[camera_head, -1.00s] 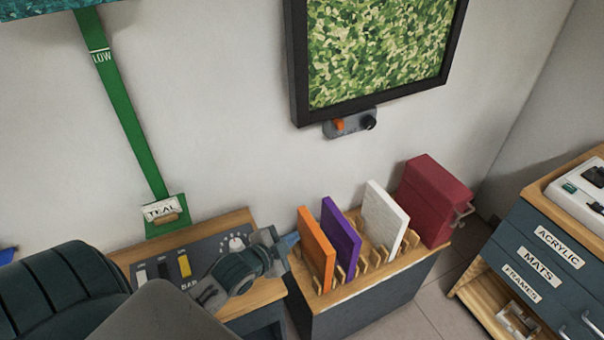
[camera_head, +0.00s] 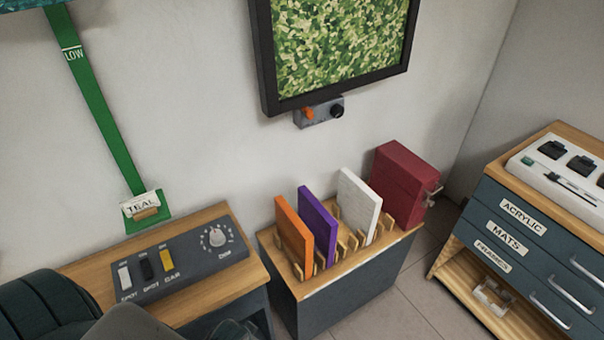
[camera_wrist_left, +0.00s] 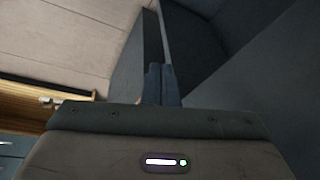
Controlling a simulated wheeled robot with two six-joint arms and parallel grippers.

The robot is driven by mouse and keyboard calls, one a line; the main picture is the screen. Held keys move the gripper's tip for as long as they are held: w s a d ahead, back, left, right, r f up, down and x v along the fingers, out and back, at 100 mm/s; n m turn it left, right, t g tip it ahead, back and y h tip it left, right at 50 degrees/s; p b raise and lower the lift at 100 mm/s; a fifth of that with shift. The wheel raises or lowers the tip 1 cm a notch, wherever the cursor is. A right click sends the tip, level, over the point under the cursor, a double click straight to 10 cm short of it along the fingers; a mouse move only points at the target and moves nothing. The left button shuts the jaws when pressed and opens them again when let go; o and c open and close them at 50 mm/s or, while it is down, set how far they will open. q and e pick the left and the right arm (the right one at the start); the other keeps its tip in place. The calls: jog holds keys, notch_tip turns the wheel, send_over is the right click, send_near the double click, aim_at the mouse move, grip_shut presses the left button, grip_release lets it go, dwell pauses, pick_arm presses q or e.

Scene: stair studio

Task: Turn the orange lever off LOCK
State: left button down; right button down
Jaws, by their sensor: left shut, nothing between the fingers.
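The orange lever (camera_head: 308,113) is a small piece on the left of the grey box (camera_head: 320,112) under the black-framed green picture on the wall. A black knob (camera_head: 337,111) is on the box's right. No LOCK lettering is readable, so I cannot tell which mark the lever points at. In the left wrist view my left gripper (camera_wrist_left: 161,82) is shut and empty, its fingertips close to dark panel surfaces. In the head view only dark parts of my left arm show along the bottom left, well below the lever. My right gripper is not in view.
A bench holds a switch panel (camera_head: 180,262) with a dial. Beside it a rack (camera_head: 330,272) carries orange, purple and white boards and a red box (camera_head: 405,180). A drawer cabinet (camera_head: 520,235) stands at the right. The wall around the grey box is clear.

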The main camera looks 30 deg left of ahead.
pick_arm(q)
jog(key=s+a+f+g+b, duration=0.1)
jog(key=s+f, duration=0.4)
jog(key=f, duration=0.4)
jog(key=s+f, duration=0.4)
jog(key=f, duration=0.6)
jog(key=s+f+n+g+b, duration=0.1)
jog(key=s+f, duration=0.9)
jog(key=s, duration=0.4)
jog(key=shift+g, duration=0.3)
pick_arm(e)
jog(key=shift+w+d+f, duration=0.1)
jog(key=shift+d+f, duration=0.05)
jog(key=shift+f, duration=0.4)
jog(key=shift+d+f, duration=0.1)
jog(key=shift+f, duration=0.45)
pick_arm(q)
jog(key=shift+s+f, duration=0.1)
jog(key=shift+s, duration=0.15)
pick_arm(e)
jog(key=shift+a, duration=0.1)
